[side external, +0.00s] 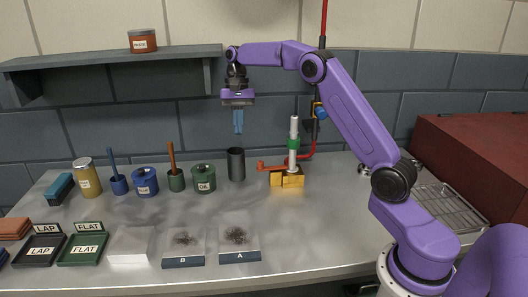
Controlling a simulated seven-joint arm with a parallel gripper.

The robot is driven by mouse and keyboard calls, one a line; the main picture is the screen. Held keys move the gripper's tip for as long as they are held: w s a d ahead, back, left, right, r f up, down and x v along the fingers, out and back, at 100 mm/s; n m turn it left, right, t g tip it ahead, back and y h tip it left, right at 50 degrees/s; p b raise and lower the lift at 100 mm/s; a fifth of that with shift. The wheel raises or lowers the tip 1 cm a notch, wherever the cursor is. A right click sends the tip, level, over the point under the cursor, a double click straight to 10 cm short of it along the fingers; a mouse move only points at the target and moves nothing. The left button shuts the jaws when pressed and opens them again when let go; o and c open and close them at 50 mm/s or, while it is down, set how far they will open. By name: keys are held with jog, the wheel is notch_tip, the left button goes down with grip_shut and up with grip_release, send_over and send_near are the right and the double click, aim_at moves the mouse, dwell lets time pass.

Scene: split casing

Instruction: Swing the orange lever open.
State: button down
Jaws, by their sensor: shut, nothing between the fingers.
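The orange lever (271,167) sticks out to the left, low down, from the upright fixture on the bench, with a small knob at its free end. The fixture has a yellow base (287,180) and a white post (294,130) with a green band. My gripper (238,132) hangs pointing down, its blue fingers shut and empty. It is in the air above the grey cup, higher than the lever and a little to its left in the picture, touching nothing. The joint between lever and fixture is too small to make out.
A dark grey cup (236,165) stands left of the lever. Green and blue jars, brushes and a tan jar (88,178) line the back left. Labelled trays (84,249) lie in front. A wire rack (449,208) and red box (480,150) are right. The front middle bench is clear.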

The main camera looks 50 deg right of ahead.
jog(key=d+f+m+y, duration=0.1)
jog(key=d+f+m, duration=0.2)
jog(key=d, duration=1.4)
jog(key=m, duration=0.3)
jog(key=shift+w+d+f+t+y, duration=0.2)
jog(key=shift+w+d+t+y, duration=0.1)
jog(key=shift+w+y, duration=0.1)
jog(key=shift+a+f, duration=0.1)
jog(key=s+a+f, duration=0.2)
jog(key=a+f, duration=0.5)
jog(key=f, duration=0.2)
jog(key=shift+s, duration=0.3)
jog(key=shift+a, duration=0.1)
